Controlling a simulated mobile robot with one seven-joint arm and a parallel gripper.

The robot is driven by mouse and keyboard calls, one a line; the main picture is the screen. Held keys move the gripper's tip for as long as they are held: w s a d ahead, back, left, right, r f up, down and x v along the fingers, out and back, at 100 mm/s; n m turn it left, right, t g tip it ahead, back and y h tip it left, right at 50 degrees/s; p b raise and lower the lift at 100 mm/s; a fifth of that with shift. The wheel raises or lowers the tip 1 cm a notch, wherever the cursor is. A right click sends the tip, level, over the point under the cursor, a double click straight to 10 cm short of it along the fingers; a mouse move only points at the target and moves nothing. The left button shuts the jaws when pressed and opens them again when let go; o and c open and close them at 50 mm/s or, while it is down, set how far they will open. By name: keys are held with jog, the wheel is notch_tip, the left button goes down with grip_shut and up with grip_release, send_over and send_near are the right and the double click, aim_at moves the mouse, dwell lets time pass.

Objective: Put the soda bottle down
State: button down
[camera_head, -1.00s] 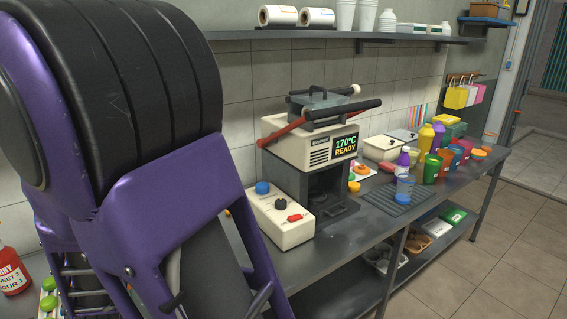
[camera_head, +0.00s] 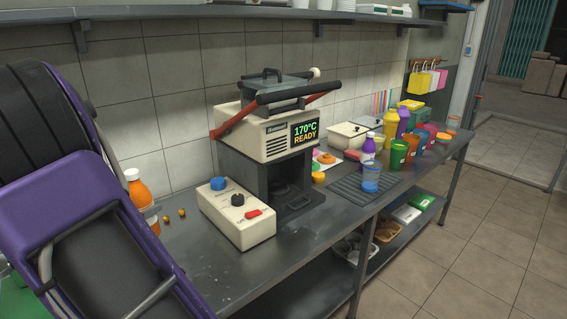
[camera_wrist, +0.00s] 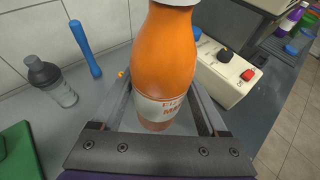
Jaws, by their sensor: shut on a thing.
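The soda bottle, orange with a white label and white cap, fills the middle of the wrist view (camera_wrist: 165,55). My gripper (camera_wrist: 160,100) is shut on it, with one finger on each side of its body. In the head view the bottle's upper part (camera_head: 138,190) shows upright at the left over the counter (camera_head: 290,245), beside my arm. My arm hides its lower part there, so I cannot tell whether its base touches the counter.
A cream control box (camera_head: 237,213) and the press (camera_head: 265,135) stand right of the bottle. Bare counter shows around the bottle.

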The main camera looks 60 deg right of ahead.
jog(key=w+d+f+m+g+h+b, duration=0.1)
jog(key=d+f+m+g+h+b, duration=0.1)
jog(key=d+m+g, duration=0.3)
jog(key=d+f+b, duration=0.1)
jog(key=d, duration=0.3)
jog(key=shift+g+b, duration=0.3)
jog(key=shift+f, duration=0.2)
notch_tip(320, 180, down, 10)
jog(key=shift+r+b, duration=0.1)
jog(key=shift+b, duration=1.05)
grip_release()
jog(key=shift+f, duration=0.2)
jog(key=shift+r, duration=0.15)
jog(key=p+v, duration=0.1)
jog(key=v, duration=1.1)
jog(key=shift+p, duration=0.4)
